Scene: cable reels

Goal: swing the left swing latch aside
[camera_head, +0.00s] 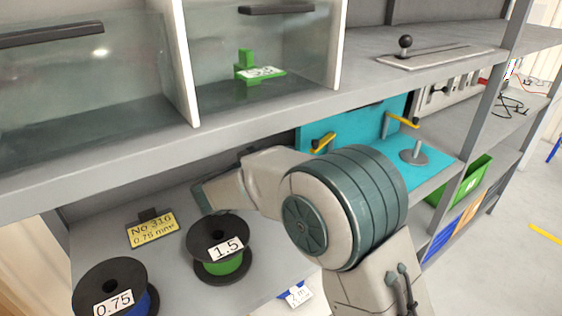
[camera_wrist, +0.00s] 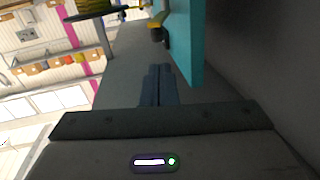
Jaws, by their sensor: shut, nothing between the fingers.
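The left swing latch (camera_head: 322,143) is a yellow bar on the upright teal panel (camera_head: 309,133) under the shelf, partly behind my arm in the head view. A second yellow latch (camera_head: 402,119) sits to its right on the panel. In the wrist view, my gripper (camera_wrist: 158,70) is shut and empty, its fingertips close beside the edge of the teal panel (camera_wrist: 188,45). A yellow latch (camera_wrist: 156,22) with a dark end shows just beyond the fingertips, apart from them; I take it for the left one. My gripper is hidden in the head view.
A round grey base with a post (camera_head: 413,156) stands on the teal floor, right of the panel. A green reel (camera_head: 222,262), a blue reel (camera_head: 152,302) and a yellow sign (camera_head: 153,230) occupy the lower left shelf. The upper shelf (camera_head: 300,108) runs overhead.

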